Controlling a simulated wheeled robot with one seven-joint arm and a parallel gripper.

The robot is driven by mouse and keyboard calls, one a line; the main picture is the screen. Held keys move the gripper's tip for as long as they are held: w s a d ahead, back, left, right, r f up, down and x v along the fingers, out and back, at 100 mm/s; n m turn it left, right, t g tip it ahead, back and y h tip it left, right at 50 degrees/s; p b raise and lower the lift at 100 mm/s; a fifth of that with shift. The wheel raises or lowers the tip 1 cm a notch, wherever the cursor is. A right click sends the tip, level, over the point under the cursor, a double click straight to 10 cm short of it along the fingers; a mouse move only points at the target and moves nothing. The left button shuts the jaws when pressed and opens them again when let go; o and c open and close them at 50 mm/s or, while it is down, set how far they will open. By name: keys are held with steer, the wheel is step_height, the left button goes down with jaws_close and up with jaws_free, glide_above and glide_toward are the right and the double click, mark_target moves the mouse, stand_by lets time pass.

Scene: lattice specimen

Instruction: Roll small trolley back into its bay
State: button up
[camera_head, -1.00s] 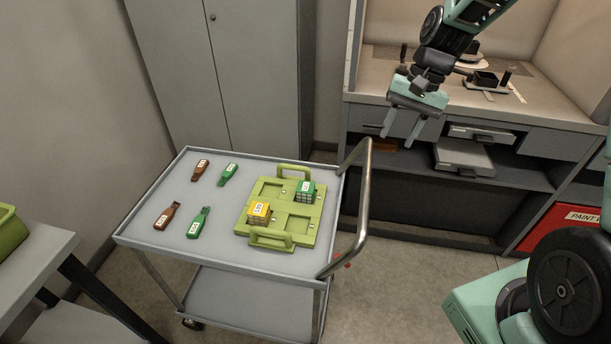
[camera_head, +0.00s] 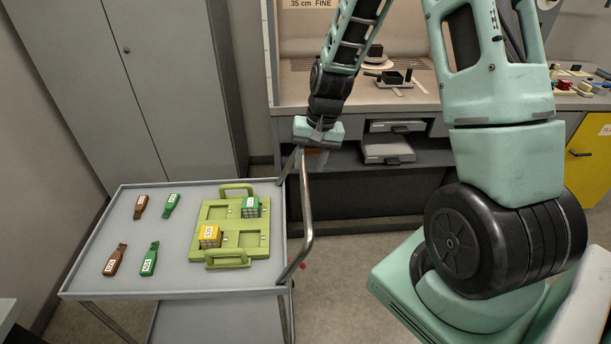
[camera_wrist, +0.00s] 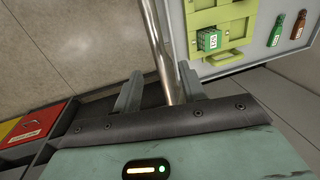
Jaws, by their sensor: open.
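The small trolley (camera_head: 140,272) is a grey two-shelf cart at the left in the head view. Its bent metal push handle (camera_head: 307,215) rises at its right end. My gripper (camera_head: 303,158) is at the far upper end of the handle. In the wrist view the handle bar (camera_wrist: 160,50) runs between the two open fingers of my gripper (camera_wrist: 158,88); I cannot tell whether either finger touches it. On the trolley top lies a green tray (camera_head: 230,240) bearing a yellow block (camera_head: 209,237) and a green lattice block (camera_head: 250,207). No bay is clearly recognisable.
Brown and green tags (camera_head: 149,260) lie on the trolley's left half. A grey cabinet (camera_head: 150,80) stands behind it. A workbench (camera_head: 420,92) with instruments is at the back right. A yellow cabinet (camera_head: 590,165) stands far right. Floor shows between trolley and my base.

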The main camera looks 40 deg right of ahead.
mark_target(305, 180)
steer(key=f, duration=0.3)
steer(key=a+f, duration=0.1)
steer(key=f, duration=0.1)
steer(key=shift+w+f, duration=0.25)
steer(key=shift+w, duration=0.1)
steer(key=shift+c, duration=0.2)
jaws_close()
